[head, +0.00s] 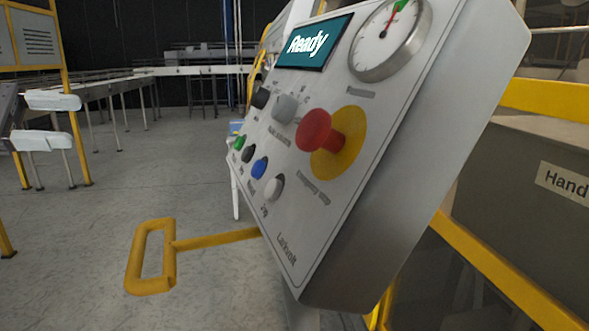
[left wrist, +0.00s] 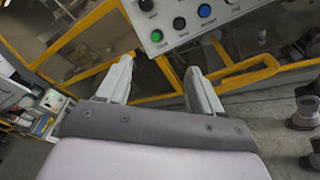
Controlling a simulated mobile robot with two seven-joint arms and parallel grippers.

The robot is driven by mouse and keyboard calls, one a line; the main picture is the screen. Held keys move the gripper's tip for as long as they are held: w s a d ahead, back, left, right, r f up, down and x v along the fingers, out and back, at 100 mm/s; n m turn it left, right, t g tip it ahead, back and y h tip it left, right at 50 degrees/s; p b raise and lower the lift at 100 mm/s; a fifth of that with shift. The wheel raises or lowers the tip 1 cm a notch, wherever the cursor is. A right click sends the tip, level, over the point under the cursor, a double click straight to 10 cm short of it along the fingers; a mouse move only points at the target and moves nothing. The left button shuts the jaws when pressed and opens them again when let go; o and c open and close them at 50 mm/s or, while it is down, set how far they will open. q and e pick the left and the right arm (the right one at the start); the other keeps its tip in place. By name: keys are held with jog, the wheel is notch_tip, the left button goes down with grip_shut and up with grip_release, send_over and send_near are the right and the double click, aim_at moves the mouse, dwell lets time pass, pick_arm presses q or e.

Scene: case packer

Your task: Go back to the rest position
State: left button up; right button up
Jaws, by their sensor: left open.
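My left gripper (head: 75,122) is at the left edge of the head view, its two white fingers spread apart with nothing between them. In the left wrist view the open fingers (left wrist: 159,68) point toward the lower part of the control panel (left wrist: 187,44), which stands apart from them. In the head view the grey, tilted control panel (head: 330,215) is well to the right of the gripper. Its screen (head: 312,44) reads "Ready". My right gripper is not in view.
A red emergency stop (head: 314,130) and several buttons are on the panel. A yellow post (head: 74,125) stands by the gripper; conveyors (head: 190,71) are behind. Grey floor (head: 90,225) is clear at left.

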pick_arm(q)
notch_tip(320, 180, down, 30)
jog(key=w+d+n+t+y, duration=0.15)
jog(key=n+t+y, duration=0.5)
jog(key=n, duration=2.05)
jog(key=s+a+f+n+g+y, duration=0.2)
jog(key=s+f+n+g+y, duration=0.35)
jog(key=s+f+n, duration=1.55)
jog(key=s+d+f+n+t, duration=0.1)
jog(key=d+f+n, duration=0.1)
jog(key=d, duration=0.6)
jog(key=s+d+f+n+t, duration=0.1)
jog(key=s+d+f+n, duration=0.1)
jog(key=d, duration=0.7)
jog(key=f+n, duration=0.1)
jog(key=n, duration=0.1)
jog(key=shift+s+f+n+t+y+p, duration=0.3)
jog(key=shift+t+y+p, duration=0.05)
jog(key=shift+t+y, duration=0.05)
